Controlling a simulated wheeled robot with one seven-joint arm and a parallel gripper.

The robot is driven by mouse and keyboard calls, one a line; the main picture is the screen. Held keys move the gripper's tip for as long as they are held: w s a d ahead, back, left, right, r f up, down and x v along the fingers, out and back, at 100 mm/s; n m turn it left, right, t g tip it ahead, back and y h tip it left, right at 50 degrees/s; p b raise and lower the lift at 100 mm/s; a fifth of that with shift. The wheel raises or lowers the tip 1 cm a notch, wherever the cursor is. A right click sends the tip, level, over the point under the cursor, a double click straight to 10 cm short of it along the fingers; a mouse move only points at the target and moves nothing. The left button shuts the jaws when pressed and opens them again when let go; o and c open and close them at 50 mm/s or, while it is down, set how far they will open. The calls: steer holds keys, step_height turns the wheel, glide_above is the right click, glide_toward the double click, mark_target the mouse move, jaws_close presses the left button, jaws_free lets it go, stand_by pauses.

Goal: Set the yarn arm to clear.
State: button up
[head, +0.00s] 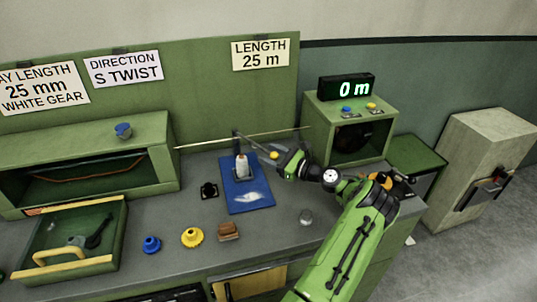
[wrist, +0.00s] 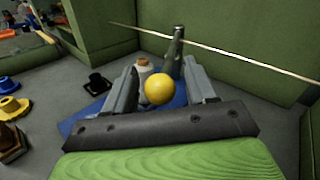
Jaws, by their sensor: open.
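The yarn arm shows as a dark post (head: 236,141) with a thin bar running right to a yellow ball knob (head: 274,155), behind the blue mat. In the wrist view the yellow knob (wrist: 159,89) appears between the fingers of my gripper (wrist: 163,72), with gaps on both sides; the grey post (wrist: 175,45) stands beyond it. My gripper (head: 283,158) is open and comes in from the right at the knob. I cannot tell whether a finger touches the knob. No marking for clear is readable.
A white spool (head: 242,166) stands on the blue mat (head: 233,203), left of my gripper. A thin pale strand (head: 205,143) runs across behind the post. The green box with the display (head: 346,87) reading 0 m is close on the right. Knobs and an open drawer (head: 70,235) lie left.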

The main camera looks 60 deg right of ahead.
steer(key=s+p, duration=0.1)
steer(key=s, duration=1.3)
steer(key=shift+s+a, duration=0.4)
steer(key=shift+c, duration=0.4)
